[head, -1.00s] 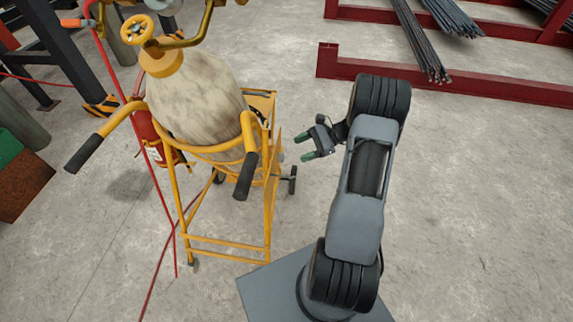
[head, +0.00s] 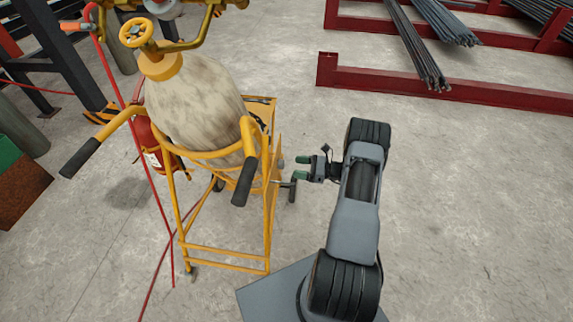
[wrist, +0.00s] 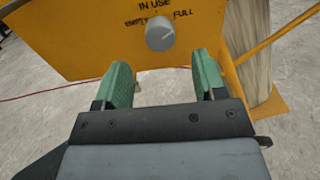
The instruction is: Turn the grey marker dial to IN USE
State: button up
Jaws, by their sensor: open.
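The grey marker dial (wrist: 160,36) is a round knob on a yellow plate (wrist: 85,45) in the wrist view. IN USE is printed above it, with EMPTY on its left and FULL on its right. Its pointer is too small to read surely. My gripper (wrist: 163,75) has its green fingers spread, empty, with the dial ahead between and beyond the fingertips. In the head view my gripper (head: 301,167) is at the right side of the yellow cart (head: 228,254), apart from it. The dial's face is hidden there.
A large gas cylinder (head: 200,100) stands in the cart, with a yellow valve wheel (head: 137,32) and a red hose (head: 160,180). Red steel racks (head: 440,88) hold rebar at the back right. The floor right of my arm is clear.

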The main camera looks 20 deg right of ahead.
aim_at(281, 164)
jog(key=shift+x, duration=2.65)
jog(key=shift+c, duration=0.3)
jog(key=c, duration=0.9)
jog(key=shift+o, duration=0.2)
jog(key=shift+f, duration=0.1)
jog(key=shift+n+b, duration=5.7)
jog(key=shift+b, duration=0.15)
jog(key=shift+n, duration=0.3)
